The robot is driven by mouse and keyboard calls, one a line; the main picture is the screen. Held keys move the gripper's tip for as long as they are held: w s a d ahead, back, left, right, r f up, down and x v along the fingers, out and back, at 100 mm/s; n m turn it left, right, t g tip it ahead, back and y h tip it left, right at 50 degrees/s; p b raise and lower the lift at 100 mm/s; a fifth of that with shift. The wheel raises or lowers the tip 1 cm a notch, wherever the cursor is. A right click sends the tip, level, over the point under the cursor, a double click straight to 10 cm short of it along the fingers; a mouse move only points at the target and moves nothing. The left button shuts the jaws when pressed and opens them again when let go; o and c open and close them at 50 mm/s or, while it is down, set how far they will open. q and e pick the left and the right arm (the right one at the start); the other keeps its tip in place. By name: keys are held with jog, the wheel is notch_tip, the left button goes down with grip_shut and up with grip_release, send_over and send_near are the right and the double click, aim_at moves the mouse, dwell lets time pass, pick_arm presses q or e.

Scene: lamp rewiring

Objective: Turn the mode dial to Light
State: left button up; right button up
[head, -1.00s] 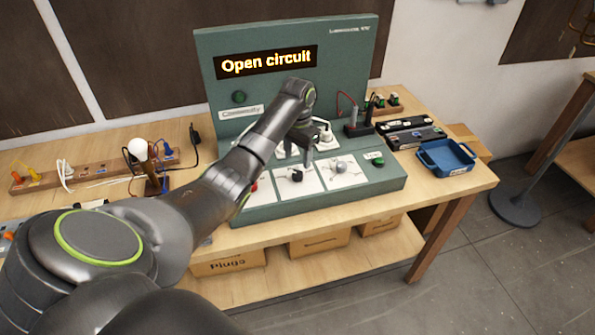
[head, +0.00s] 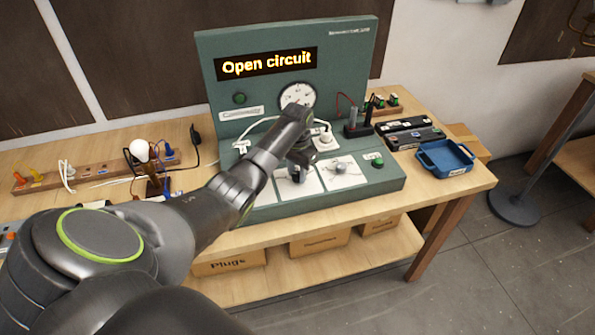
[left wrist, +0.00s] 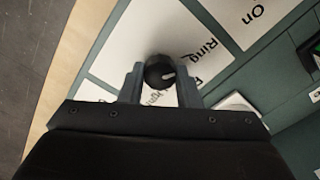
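The black mode dial (left wrist: 158,72) sits on a white label plate (left wrist: 125,48) in the left wrist view. Its short white mark points right in that view. The word "Ring" is printed beside it; other lettering near the fingers is partly covered. My left gripper (left wrist: 160,82) has one finger on each side of the dial, and the fingers are apart. Whether they touch the dial is hard to tell. In the head view my left gripper (head: 297,172) is low over the green test panel (head: 225,75), mostly hiding the dial. My right gripper is out of view.
The panel's screen (head: 265,63) reads "Open circuit". A silver knob (head: 339,168) and a green button (head: 377,162) lie right of the dial. A white plug (head: 325,137) stands just behind. A blue tray (head: 446,157) is at the right, a bulb stand (head: 152,180) at the left.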

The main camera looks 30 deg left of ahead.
pick_arm(q)
jog(key=shift+c, duration=1.2)
